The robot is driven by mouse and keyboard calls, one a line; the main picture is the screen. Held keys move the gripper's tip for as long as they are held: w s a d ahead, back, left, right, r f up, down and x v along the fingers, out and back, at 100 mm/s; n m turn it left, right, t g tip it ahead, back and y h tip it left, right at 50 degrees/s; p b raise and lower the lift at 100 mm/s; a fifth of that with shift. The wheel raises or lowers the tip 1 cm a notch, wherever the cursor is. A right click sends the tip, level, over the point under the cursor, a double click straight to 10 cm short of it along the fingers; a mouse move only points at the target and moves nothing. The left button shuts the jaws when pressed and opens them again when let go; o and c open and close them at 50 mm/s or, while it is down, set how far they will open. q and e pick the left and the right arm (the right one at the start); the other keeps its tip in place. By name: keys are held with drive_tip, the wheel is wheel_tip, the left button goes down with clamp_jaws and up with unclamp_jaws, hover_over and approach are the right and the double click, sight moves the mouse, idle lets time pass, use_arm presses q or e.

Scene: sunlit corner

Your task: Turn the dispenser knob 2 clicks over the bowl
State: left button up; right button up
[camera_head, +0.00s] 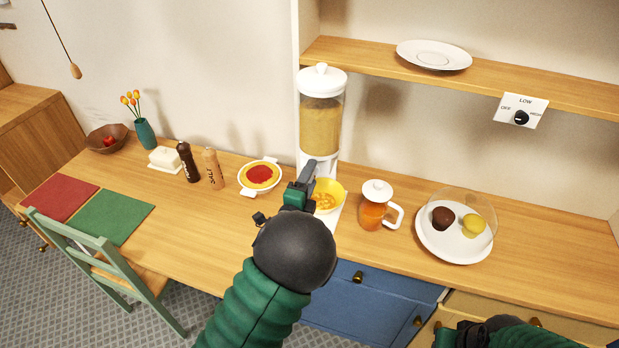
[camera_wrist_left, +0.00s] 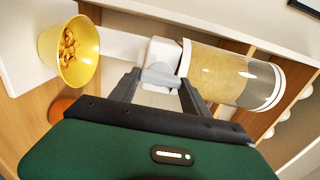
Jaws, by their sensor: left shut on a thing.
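The dispenser (camera_head: 321,125) is a clear cylinder of tan grain with a white lid and white base, standing at the back of the counter. It lies sideways in the left wrist view (camera_wrist_left: 222,78). Its grey-white knob (camera_wrist_left: 160,78) sits between my left fingers. The yellow bowl (camera_head: 338,187) is below the outlet and holds several orange-brown pieces; it also shows in the wrist view (camera_wrist_left: 50,47). My left gripper (camera_head: 307,172) is shut on the knob, which it hides in the head view. My right gripper (camera_head: 443,328) is at the lower right edge, its jaws unclear.
A glass pitcher (camera_head: 373,214) of orange liquid stands right of the bowl, beside a domed plate (camera_head: 455,249). A red-filled dish (camera_head: 260,177) and two mills (camera_head: 213,168) stand left. A shelf (camera_head: 390,69) overhangs on the right.

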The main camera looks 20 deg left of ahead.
use_arm(q)
drive_tip(key=o, duration=1.1)
drive_tip(key=shift+d+f, duration=0.15)
drive_tip(key=shift+f, duration=0.15)
drive_tip(key=shift+o, duration=1.4)
drive_tip(key=shift+r, duration=0.1)
drive_tip(key=s+p, duration=0.8)
drive_tip(key=s, duration=0.8)
drive_tip(key=shift+s+a+p, duration=0.3)
drive_tip(key=shift+s+p, duration=0.05)
drive_tip(key=shift+s, duration=0.05)
drive_tip(key=shift+w, duration=0.1)
